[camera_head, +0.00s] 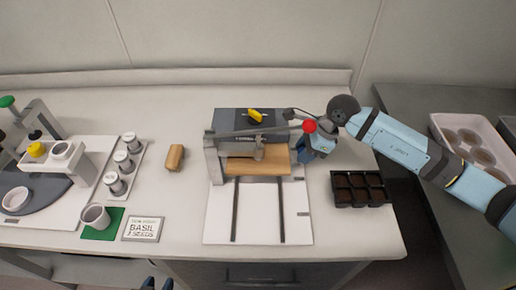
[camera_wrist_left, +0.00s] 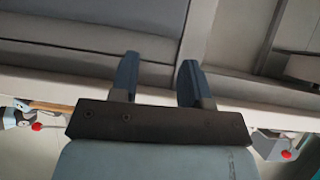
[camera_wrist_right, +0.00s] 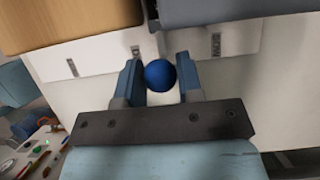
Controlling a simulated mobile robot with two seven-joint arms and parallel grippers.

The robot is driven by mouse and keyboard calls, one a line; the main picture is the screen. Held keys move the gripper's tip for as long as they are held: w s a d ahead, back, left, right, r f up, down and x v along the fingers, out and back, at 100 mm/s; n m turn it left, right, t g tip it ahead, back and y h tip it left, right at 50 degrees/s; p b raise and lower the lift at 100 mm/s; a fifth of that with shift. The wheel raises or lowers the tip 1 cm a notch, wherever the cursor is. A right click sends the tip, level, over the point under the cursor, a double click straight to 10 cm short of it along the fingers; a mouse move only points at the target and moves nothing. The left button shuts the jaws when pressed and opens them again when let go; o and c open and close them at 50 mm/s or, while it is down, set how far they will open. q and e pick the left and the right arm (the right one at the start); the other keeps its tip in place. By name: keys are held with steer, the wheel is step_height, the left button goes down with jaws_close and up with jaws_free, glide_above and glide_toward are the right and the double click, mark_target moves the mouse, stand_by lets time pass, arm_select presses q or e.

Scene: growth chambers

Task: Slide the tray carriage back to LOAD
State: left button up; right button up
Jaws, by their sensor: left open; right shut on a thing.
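The tray carriage (camera_head: 262,163), a tan board, sits at the back of the white base plate (camera_head: 258,222) under the grey frame. Two dark rails run along the plate, and its front part is bare. My right gripper (camera_head: 306,152) is at the carriage's right end. In the right wrist view its fingers (camera_wrist_right: 160,85) are shut on a blue ball knob (camera_wrist_right: 160,75); the tan board (camera_wrist_right: 70,22) shows beyond it.
A lever (camera_head: 255,131) with a red knob (camera_head: 309,126) crosses above the carriage. A black cell tray (camera_head: 360,188) is at right; a tan block (camera_head: 174,158), jars and a cup are at left.

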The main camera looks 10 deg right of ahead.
steer(key=shift+s+a, duration=0.2)
steer(key=shift+s, duration=0.6)
steer(key=shift+s+a, duration=0.15)
steer(key=shift+s, duration=0.65)
steer(key=shift+s+a, duration=0.2)
steer(key=shift+s, duration=0.6)
steer(key=shift+s+a+f, duration=0.15)
steer(key=shift+s+a, duration=0.1)
steer(key=shift+s, duration=0.55)
steer(key=shift+s+a, duration=0.15)
steer(key=shift+s, duration=0.55)
steer(key=shift+s+a+p, duration=0.15)
steer(key=shift+s, duration=0.35)
steer(key=shift+s+a+p, duration=0.15)
steer(key=shift+s, duration=0.35)
steer(key=shift+s+a, duration=0.2)
steer(key=shift+s, duration=0.65)
steer(key=shift+s+a, duration=0.25)
steer(key=shift+s, duration=0.55)
steer(key=shift+s+a, duration=0.2)
steer(key=shift+s, duration=0.65)
steer(key=shift+s+a+b, duration=0.2)
steer(key=shift+s, duration=0.65)
steer(key=shift+s+a+b, duration=0.2)
steer(key=shift+s+a, duration=0.05)
steer(key=shift+s, duration=0.6)
steer(key=shift+s+a+b, duration=0.2)
steer(key=shift+s, duration=0.65)
steer(key=o, duration=0.6)
